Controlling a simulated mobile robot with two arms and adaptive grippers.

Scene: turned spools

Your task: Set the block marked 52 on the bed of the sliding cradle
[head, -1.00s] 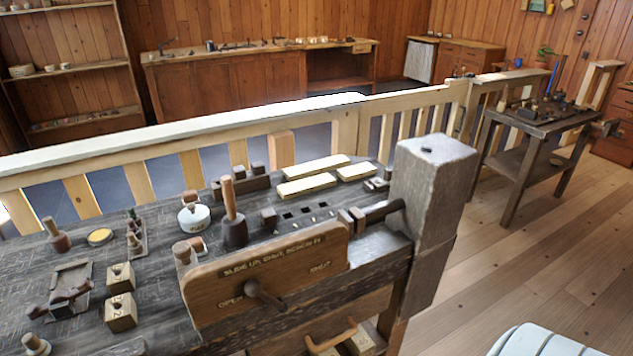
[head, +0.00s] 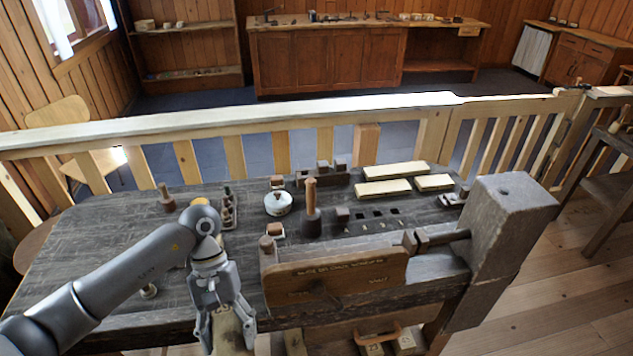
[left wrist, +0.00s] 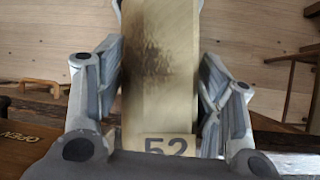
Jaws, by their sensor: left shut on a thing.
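My left gripper (head: 226,322) is shut on a pale wooden block (head: 228,336), above or just past the front edge of the dark bench (head: 85,232). In the left wrist view the block (left wrist: 160,82) lies lengthwise between the fingers. It has a dark, rough patch, and its near end reads 52. The bed of the sliding cradle cannot be made out; my left arm covers part of the bench's left side, where a dark low fixture showed earlier. My right gripper is not in view.
A lettered wooden board (head: 335,278) stands at the bench front beside a big grey post (head: 500,225). A mallet (head: 311,205), white pot (head: 278,203) and pale bars (head: 397,170) stand behind it. A handle (head: 378,335) is below. A rail (head: 330,108) runs behind the bench.

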